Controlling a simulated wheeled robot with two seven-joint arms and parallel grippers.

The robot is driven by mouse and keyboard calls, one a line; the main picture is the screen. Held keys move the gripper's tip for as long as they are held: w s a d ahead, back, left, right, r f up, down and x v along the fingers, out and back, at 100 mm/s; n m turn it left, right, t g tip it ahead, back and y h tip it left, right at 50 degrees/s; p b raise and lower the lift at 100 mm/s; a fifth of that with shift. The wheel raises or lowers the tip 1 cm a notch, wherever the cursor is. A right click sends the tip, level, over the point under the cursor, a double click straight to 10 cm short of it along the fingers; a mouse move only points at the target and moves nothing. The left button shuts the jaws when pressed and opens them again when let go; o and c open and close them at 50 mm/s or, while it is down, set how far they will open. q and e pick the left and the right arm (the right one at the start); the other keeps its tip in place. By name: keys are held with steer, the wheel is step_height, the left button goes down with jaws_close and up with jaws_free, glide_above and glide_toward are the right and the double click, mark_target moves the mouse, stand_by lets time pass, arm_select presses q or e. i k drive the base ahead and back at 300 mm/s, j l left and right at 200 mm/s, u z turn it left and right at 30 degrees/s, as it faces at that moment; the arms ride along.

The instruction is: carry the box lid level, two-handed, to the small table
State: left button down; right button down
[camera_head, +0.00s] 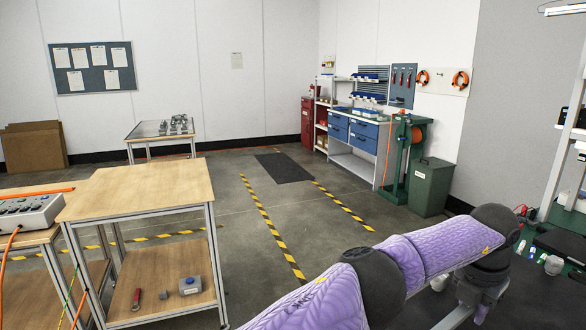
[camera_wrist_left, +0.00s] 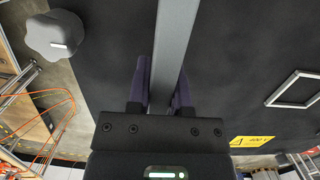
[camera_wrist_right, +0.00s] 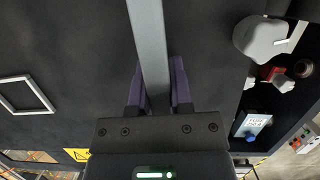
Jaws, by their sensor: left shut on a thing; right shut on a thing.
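The box lid shows as a wide dark panel in the left wrist view (camera_wrist_left: 225,60) and the right wrist view (camera_wrist_right: 80,50), with a yellow label, a square frame and grey knobs. My left gripper (camera_wrist_left: 162,78) is shut on a grey bar over the panel. My right gripper (camera_wrist_right: 158,78) is shut on a similar grey bar. In the head view my left gripper (camera_head: 482,308) is at the lower right beside a grey bar; my right gripper is out of that view. Whether the lid is level cannot be told. A wood-topped table (camera_head: 140,190) stands left; its top is bare.
A further table (camera_head: 146,133) at the back bears metal parts. A grey control box (camera_head: 25,212) stands on a bench at far left. A green bin (camera_head: 430,188) and blue-drawer workbench (camera_head: 360,132) line the right wall. The middle floor, with striped tape, is clear.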

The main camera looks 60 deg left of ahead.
mark_target(146, 181)
steer(key=i+j+u, duration=0.1)
steer(key=j+u, duration=0.35)
steer(key=j, duration=0.5)
steer(key=i+j+u, duration=0.3)
steer(key=j+u, duration=0.15)
steer(key=j, duration=0.4)
steer(key=i+j+u, duration=0.4)
steer(key=j, duration=0.4)
steer(key=i+j+u, duration=0.45)
steer(key=j, duration=0.25)
steer(key=i+j+u, duration=0.65)
steer(key=i+u, duration=0.25)
steer(key=i, duration=0.25)
